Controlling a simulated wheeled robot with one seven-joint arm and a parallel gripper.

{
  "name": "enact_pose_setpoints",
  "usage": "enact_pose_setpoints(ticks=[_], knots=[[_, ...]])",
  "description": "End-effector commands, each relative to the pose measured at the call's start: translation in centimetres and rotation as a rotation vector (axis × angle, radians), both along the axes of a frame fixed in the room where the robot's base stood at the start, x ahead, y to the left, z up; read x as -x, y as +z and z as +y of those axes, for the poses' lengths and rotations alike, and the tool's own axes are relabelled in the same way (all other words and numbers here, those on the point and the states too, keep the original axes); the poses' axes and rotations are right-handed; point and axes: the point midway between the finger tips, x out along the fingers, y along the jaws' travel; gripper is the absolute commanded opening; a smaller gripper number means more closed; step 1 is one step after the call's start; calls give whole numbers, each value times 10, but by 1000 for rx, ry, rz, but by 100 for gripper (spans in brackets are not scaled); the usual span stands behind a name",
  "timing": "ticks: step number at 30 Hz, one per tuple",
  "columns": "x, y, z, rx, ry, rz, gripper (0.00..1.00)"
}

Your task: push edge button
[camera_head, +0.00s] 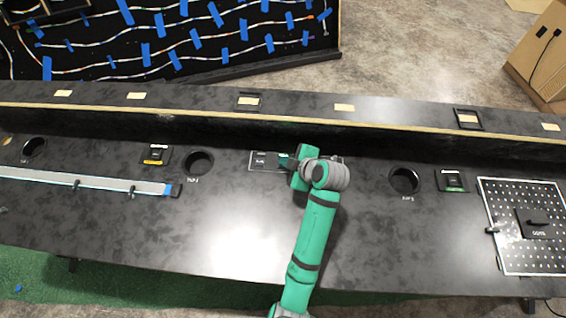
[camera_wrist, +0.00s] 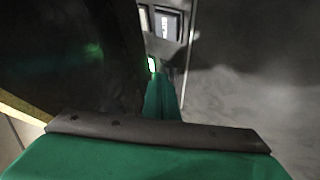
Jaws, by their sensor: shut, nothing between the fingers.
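A small rectangular panel (camera_head: 264,160) with a pale outline and a dark label is set in the black console top, just left of my gripper. My gripper (camera_head: 284,161) is shut and empty, low over the console with its tip at the panel's right end. In the wrist view the green fingers (camera_wrist: 166,88) are together and point toward a dark frame with pale labels (camera_wrist: 165,24). A small bright green-white light (camera_wrist: 152,64) shows right at the fingertips, likely the button. I cannot tell whether the fingertips touch it.
The raised back ledge (camera_head: 300,107) runs behind my gripper. Round holes lie to the left (camera_head: 199,162) and right (camera_head: 405,181). Other small panels (camera_head: 156,154) (camera_head: 451,180), a long light bar (camera_head: 85,181) and a perforated plate (camera_head: 510,251) are farther off. The front middle is clear.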

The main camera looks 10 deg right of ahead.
Motion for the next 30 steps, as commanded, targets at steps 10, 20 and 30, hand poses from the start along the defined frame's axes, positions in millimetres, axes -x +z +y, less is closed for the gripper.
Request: enact_pose_setpoints(ticks=[10,20,30], knots=[[0,-2,0,1,1,2,0],[0,6,0,1,1,2,0],[1,15,0,0,-1,2,0]])
